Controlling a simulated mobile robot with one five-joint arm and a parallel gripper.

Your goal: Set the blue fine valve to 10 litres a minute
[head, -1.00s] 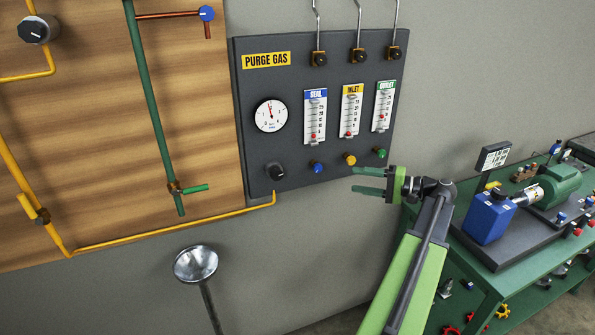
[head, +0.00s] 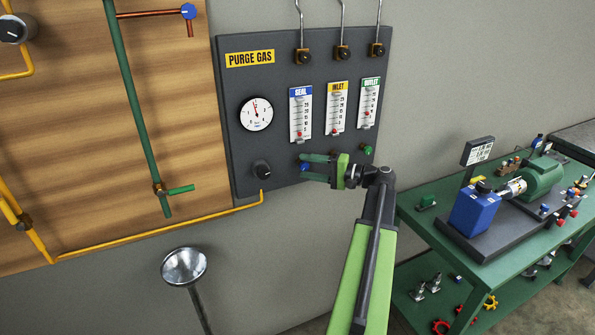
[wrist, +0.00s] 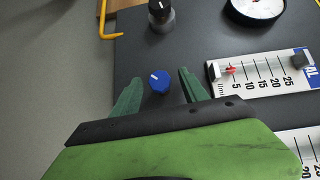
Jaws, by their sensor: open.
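The blue fine valve knob (head: 304,167) is on the dark purge gas panel (head: 285,155), below the SEAL flow meter (head: 300,115). In the wrist view the blue knob (wrist: 160,81) shows a white mark on its face and sits between the two green fingers. My gripper (head: 302,166) is open, with a finger on each side of the knob and visible gaps beside it. Whether the fingertips reach down around it is unclear. In the wrist view the SEAL meter's red float (wrist: 230,69) stands at about 5 or slightly below.
A black knob (head: 262,170) and a round gauge (head: 256,113) are left of the blue valve. The green valve (head: 367,150) is to its right; the yellow one is hidden behind my gripper. The INLET (head: 337,107) and OUTLET (head: 369,102) meters hang above. A green bench (head: 420,235) stands right.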

